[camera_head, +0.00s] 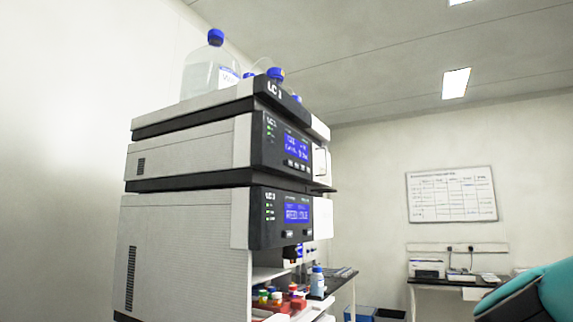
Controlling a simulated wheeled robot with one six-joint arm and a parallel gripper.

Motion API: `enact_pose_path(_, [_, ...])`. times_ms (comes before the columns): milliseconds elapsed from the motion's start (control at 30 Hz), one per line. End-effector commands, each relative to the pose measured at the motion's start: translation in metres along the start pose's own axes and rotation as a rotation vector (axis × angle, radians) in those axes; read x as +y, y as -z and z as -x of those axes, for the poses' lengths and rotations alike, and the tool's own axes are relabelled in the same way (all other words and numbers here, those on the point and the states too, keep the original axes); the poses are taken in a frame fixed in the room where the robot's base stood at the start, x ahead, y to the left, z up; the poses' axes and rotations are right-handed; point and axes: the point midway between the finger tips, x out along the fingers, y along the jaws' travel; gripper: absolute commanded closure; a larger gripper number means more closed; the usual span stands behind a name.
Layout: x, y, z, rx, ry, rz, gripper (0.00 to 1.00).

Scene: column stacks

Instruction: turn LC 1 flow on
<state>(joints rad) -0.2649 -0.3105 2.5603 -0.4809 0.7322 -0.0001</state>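The liquid chromatography stack (185,215) stands left of centre, with its front turned to the right. The label on its top tray (205,107) begins with "LC"; the digit is hard to read. The upper module (190,150) has a black front panel (258,145) with green lights, a lit blue display (297,147) and a row of small buttons (297,164) below it. The display text is too blurred to read surely. The lower module (180,250) has another lit blue display (297,213) with buttons below. My gripper is not in view.
Blue-capped bottles (212,68) stand on top. Below the lower display is an open bay with small coloured-cap vials (272,296) and a bottle (317,283). A bench (445,281) and whiteboard (452,195) are at the back right. A teal and black form (545,290) fills the lower right corner.

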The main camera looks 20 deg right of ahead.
Motion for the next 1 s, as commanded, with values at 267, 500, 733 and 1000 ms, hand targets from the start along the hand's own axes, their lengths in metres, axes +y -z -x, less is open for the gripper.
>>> enact_pose_path(267, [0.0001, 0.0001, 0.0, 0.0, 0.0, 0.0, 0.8])
enact_pose_path(500, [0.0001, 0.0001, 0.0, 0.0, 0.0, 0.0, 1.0])
enact_pose_path(733, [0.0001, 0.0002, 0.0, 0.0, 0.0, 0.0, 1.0])
enact_pose_path(1000, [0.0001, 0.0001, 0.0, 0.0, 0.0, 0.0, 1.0])
